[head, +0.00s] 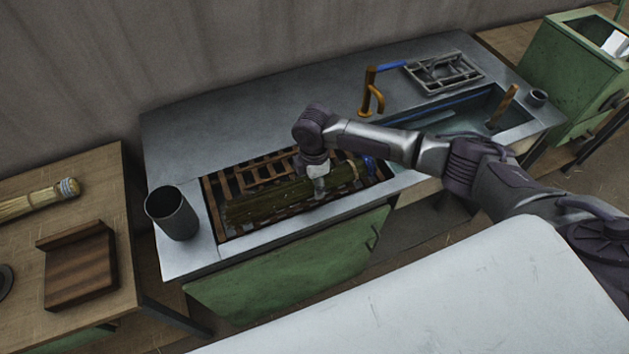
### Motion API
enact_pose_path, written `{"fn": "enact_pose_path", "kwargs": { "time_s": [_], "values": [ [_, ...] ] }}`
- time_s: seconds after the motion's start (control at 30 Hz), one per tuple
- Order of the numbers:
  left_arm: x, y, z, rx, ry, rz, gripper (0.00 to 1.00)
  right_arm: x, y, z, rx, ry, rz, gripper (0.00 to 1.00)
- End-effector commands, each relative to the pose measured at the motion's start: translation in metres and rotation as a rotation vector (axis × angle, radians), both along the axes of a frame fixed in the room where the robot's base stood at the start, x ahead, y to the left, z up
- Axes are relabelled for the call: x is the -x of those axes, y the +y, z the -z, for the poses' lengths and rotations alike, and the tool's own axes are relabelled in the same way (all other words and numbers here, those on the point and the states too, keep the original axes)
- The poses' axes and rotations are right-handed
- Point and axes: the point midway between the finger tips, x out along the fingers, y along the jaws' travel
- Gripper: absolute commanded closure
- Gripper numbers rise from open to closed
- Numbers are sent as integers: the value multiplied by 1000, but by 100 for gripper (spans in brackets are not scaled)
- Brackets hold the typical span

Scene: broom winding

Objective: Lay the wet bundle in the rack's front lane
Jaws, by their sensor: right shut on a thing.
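The wet bundle (268,207) is a long, dark green-brown bundle of stalks with a pale band and a blue tie near its right end. It lies lengthwise over the front part of the wooden slatted rack (211,201), which is set into the metal counter. I cannot tell whether the bundle rests on the slats or is held just above them. My right gripper (319,190) reaches down from above and is shut on the bundle right of its middle. The gripper's fingertips are partly hidden against the bundle. My left gripper is not in view.
A dark metal cup (172,213) stands left of the rack. A water-filled sink (470,118) with an orange tap (371,92) lies to the right. A wooden table (100,180) at left carries a pale bundle (36,201) and a brown wooden block (80,266). The counter behind the rack is clear.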

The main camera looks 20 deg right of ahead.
Motion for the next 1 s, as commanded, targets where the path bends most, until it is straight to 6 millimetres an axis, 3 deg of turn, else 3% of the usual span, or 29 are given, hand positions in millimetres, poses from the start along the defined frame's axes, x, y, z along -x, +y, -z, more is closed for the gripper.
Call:
{"fn": "enact_pose_path", "kwargs": {
  "time_s": [0.13, 0.17, 0.33, 0.73, 1.0],
  "values": [
    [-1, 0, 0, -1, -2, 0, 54, 0, 0, 0, 0, 0, 0, 84],
    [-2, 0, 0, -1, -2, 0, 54, 0, 0, 0, 0, 0, 0, 46],
    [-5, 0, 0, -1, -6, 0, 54, 0, 0, 0, 0, 0, 0, 18],
    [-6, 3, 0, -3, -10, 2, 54, -1, 0, -6, -1, -1, 0, 18],
    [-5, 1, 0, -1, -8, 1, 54, -1, 1, -56, -2, -5, -1, 18]
  ]
}}
